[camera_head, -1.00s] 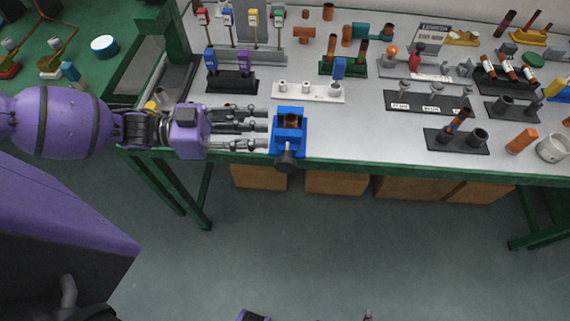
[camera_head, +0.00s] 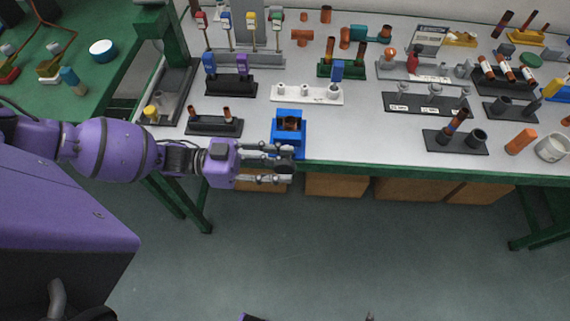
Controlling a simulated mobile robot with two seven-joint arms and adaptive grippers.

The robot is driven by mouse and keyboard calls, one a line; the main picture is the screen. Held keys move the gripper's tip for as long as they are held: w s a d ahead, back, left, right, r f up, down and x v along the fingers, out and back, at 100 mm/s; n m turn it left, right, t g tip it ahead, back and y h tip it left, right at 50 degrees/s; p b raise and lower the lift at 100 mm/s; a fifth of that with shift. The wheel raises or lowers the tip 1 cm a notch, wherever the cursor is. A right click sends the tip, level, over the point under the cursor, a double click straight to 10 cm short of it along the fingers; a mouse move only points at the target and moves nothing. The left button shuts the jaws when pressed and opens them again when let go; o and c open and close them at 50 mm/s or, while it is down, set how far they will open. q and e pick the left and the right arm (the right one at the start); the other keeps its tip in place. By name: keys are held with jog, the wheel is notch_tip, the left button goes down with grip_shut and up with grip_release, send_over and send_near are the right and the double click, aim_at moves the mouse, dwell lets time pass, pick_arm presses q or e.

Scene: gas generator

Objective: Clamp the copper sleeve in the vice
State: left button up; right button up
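The blue vice (camera_head: 289,143) stands at the front edge of the bench. A copper sleeve (camera_head: 292,122) sits upright between its jaws; whether the jaws press on it I cannot tell. The dark handle (camera_head: 289,168) of the vice sticks out over the front edge. My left gripper (camera_head: 290,166) comes in from the left in front of the vice, its fingers spread apart above and below the handle. It looks open, and I cannot tell whether the fingers touch the handle.
A black stand with two small copper pieces (camera_head: 214,124) is left of the vice. A white holder (camera_head: 307,94) stands behind it. A black rack with a copper tube (camera_head: 454,141) is to the right. The bench front between vice and rack is clear.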

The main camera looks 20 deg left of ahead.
pick_arm(q)
jog(key=shift+w+d, duration=0.15)
jog(key=shift+d, duration=0.5)
